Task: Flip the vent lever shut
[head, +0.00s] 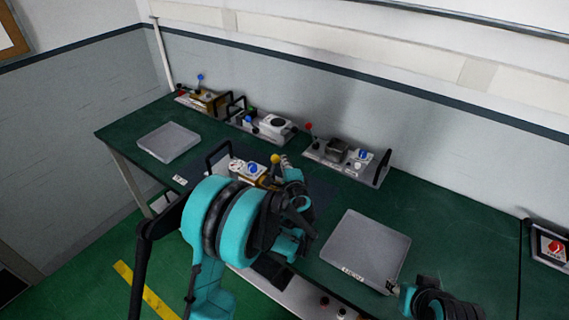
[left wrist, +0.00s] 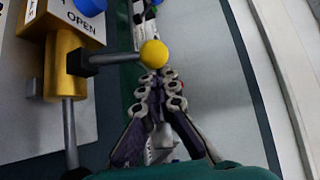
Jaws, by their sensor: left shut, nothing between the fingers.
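The vent lever has a yellow ball knob (left wrist: 154,53) on a grey rod, which comes out of a black pivot on a brass block (left wrist: 66,65) beside the word OPEN. In the left wrist view the rod points sideways to the right. In the head view the yellow knob (head: 275,159) stands at the right end of the middle module. My left gripper (left wrist: 160,88) is shut and empty, with its fingertips close to the knob; I cannot tell if they touch. In the head view the left gripper (head: 287,167) is beside the knob, and my arm hides part of the module.
Behind are modules with a blue-knobbed lever (head: 200,77), a white round-topped unit (head: 275,125) and a red-knobbed lever (head: 308,126). A grey tray (head: 168,142) lies left and another (head: 366,248) right on the green table (head: 450,225). A black handle (head: 217,155) stands left of the middle module.

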